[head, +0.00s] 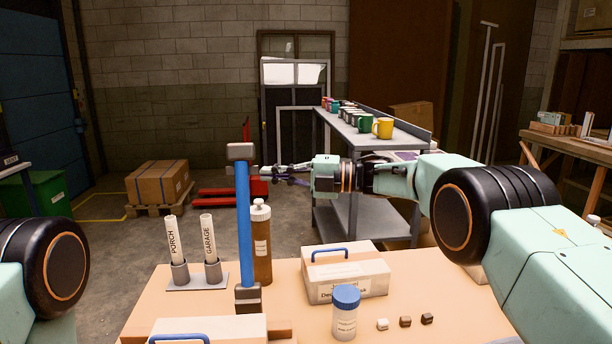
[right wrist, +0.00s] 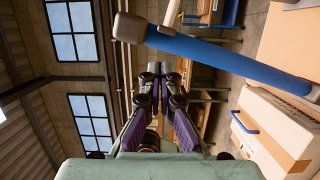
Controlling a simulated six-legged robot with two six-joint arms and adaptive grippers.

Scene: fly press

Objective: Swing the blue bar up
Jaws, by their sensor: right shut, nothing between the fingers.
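The blue bar (head: 245,225) stands almost upright at the front of the table, with a grey block (head: 241,152) at its top and a grey block (head: 248,298) at its foot. In the right wrist view the blue bar (right wrist: 225,60) runs slantwise beside the fingers. My right gripper (head: 272,173) is shut and empty, just right of the bar's upper end in the head view. Its closed fingers also show in the right wrist view (right wrist: 162,85), apart from the bar there. Whether it touches the bar cannot be told from the head view. My left gripper is out of view.
A brown bottle (head: 261,245) stands close right of the bar. A white box with blue handle (head: 346,278), a blue-capped jar (head: 345,312) and small blocks (head: 405,321) lie further right. Two labelled tubes (head: 209,238) stand left. A shelf with mugs (head: 372,140) is behind.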

